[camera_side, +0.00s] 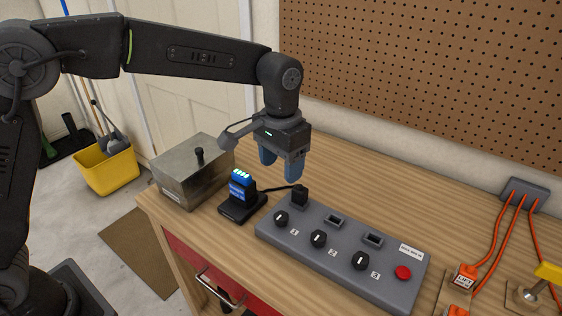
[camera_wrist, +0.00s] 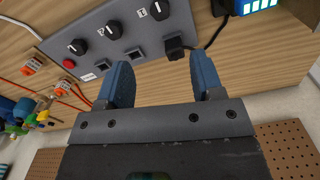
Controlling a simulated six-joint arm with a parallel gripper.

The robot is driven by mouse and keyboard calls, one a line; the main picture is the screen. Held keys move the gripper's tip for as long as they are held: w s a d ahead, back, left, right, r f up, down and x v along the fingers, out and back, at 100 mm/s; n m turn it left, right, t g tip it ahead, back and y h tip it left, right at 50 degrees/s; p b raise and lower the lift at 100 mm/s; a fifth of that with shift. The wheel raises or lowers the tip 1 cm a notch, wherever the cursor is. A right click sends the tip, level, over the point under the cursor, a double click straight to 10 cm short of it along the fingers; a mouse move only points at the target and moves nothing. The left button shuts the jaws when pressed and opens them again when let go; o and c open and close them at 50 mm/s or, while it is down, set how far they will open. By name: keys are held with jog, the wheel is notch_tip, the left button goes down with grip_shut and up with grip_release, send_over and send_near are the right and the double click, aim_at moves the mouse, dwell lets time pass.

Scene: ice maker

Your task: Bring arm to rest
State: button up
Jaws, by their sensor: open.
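My gripper (camera_side: 281,164) points down above the wooden workbench, behind the grey control panel (camera_side: 340,263). Its two blue fingers are apart and nothing is between them. In the wrist view my gripper (camera_wrist: 162,80) also shows open, with the panel (camera_wrist: 135,30) beyond the fingertips. The panel has several black knobs, two empty-looking sockets and a red button (camera_side: 403,272). A black plug (camera_side: 299,195) sits at the panel's far left end, with a cable running to a small charger holding a blue battery (camera_side: 241,184) with lit bars.
Orange plugs (camera_side: 465,277) and cables lie at the right, near a yellow-handled clamp (camera_side: 546,272). A pegboard wall (camera_side: 430,70) rises behind.

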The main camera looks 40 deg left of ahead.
jog(key=s+a+r+t, duration=0.2)
jog(key=s+a+r, duration=0.3)
jog(key=a+r, duration=0.1)
jog(key=s+a+n+t, duration=0.1)
jog(key=s+a, duration=0.3)
jog(key=s, duration=0.5)
jog(key=s+a+n+t, duration=0.1)
jog(key=s+a+t, duration=0.1)
jog(key=s+a, duration=0.3)
jog(key=s+f, duration=0.1)
jog(key=s, duration=0.3)
jog(key=shift+s+t, duration=0.25)
jog(key=shift+t, duration=0.05)
